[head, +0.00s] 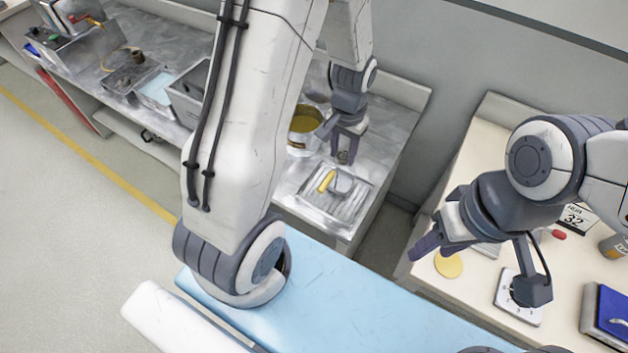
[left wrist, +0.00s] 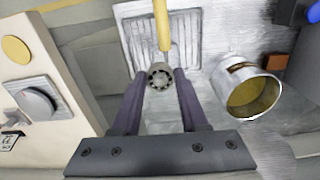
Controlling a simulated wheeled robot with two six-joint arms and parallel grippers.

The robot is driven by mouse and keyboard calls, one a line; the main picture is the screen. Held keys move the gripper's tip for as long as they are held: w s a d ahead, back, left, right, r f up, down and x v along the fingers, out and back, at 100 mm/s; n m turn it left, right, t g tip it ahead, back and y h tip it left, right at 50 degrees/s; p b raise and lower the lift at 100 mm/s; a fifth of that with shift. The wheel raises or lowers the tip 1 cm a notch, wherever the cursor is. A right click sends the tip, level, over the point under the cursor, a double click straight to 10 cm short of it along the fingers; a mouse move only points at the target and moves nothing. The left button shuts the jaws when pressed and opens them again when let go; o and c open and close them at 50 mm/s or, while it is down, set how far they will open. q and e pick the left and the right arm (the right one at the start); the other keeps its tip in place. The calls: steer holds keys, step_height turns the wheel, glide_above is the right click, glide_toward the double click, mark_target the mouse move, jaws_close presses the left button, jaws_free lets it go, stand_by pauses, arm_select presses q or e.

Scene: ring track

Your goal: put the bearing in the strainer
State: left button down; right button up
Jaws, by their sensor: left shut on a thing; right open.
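My left gripper (head: 345,150) is shut on the bearing, a small dark metal ring with rollers (left wrist: 160,75), which sits between its fingertips in the left wrist view. In the head view the bearing (head: 343,157) is small and partly covered by the fingers, over the back of the ribbed tray. The strainer (head: 341,184) lies on that tray, its yellow handle (head: 326,181) at the left. In the left wrist view the yellow handle (left wrist: 161,24) shows just beyond the bearing; I cannot make out the bowl there. My right gripper (head: 430,242) is open and empty above the cream table.
The ribbed metal tray (head: 318,205) lies on the steel bench. A pot of yellowish liquid (head: 306,124) stands close behind it, also in the left wrist view (left wrist: 250,97).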

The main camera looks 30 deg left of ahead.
mark_target(340, 184)
arm_select(q)
steer(key=w+f+m+b, duration=0.1)
steer(key=f+m+b, duration=0.1)
steer(key=f, duration=0.3)
steer(key=w+f+m+b, duration=0.1)
steer(key=f+m+b, duration=0.1)
steer(key=f, duration=0.4)
steer(key=w+a+f+m+b, duration=0.1)
steer(key=w+f+m+b, duration=0.1)
steer(key=f, duration=0.4)
steer(key=shift+b, duration=0.85)
steer(key=shift+f, duration=0.1)
steer(key=c, duration=0.7)
jaws_free()
